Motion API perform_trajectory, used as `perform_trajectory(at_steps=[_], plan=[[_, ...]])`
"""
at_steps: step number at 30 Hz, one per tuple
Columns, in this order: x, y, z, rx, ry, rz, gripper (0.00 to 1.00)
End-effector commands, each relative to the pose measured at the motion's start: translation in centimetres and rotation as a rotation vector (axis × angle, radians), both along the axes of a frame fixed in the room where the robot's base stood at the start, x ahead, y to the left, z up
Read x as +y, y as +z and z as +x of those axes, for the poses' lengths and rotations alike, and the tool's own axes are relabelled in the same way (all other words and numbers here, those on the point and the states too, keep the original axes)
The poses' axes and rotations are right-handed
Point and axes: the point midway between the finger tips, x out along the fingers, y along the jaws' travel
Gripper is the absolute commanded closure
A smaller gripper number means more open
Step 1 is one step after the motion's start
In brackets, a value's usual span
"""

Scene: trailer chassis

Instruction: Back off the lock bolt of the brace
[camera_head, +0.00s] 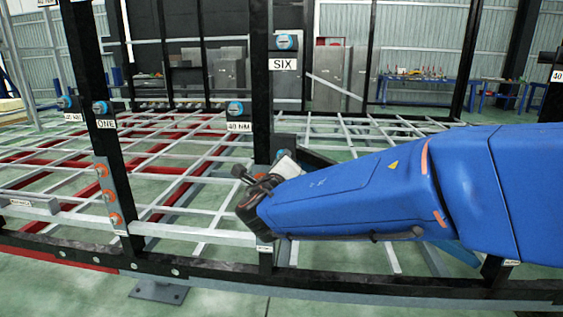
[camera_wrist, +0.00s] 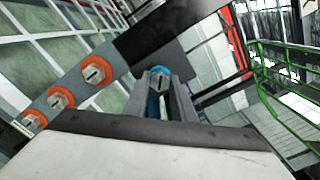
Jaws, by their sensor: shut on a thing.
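In the wrist view, my gripper (camera_wrist: 164,88) has its two grey fingers on either side of a bolt with a slotted grey hex head and a blue collar (camera_wrist: 155,105). The fingers are shut on this bolt, and its head shows between their tips. A black bar (camera_wrist: 170,35) runs behind the bolt. In the head view, my arm reaches in from the right to the middle post (camera_head: 262,70). The fingertips and the gripped bolt cannot be made out there. I cannot tell from the pictures which label belongs to the gripped bolt.
Orange-collared bolts (camera_wrist: 98,72) sit on a grey plate beside my gripper. Similar orange bolts (camera_head: 108,196) are on the left post marked ONE. Other blue-collared bolts (camera_head: 236,108) sit on the posts. A low chassis rail (camera_head: 200,272) crosses the front. Blue workbenches (camera_head: 425,85) stand behind.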

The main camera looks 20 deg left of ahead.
Motion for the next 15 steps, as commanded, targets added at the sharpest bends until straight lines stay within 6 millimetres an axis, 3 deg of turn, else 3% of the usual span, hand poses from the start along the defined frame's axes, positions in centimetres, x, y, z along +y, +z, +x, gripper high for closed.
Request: perform_trajectory(at_steps=[13,14,15], plan=[[-0.06,0.03,0.12,-0.003,-0.002,-0.010,0.99],[-0.06,0.03,0.12,-0.003,-0.002,-0.010,0.74],[-0.07,0.02,0.12,-0.003,-0.002,-0.010,0.65]])
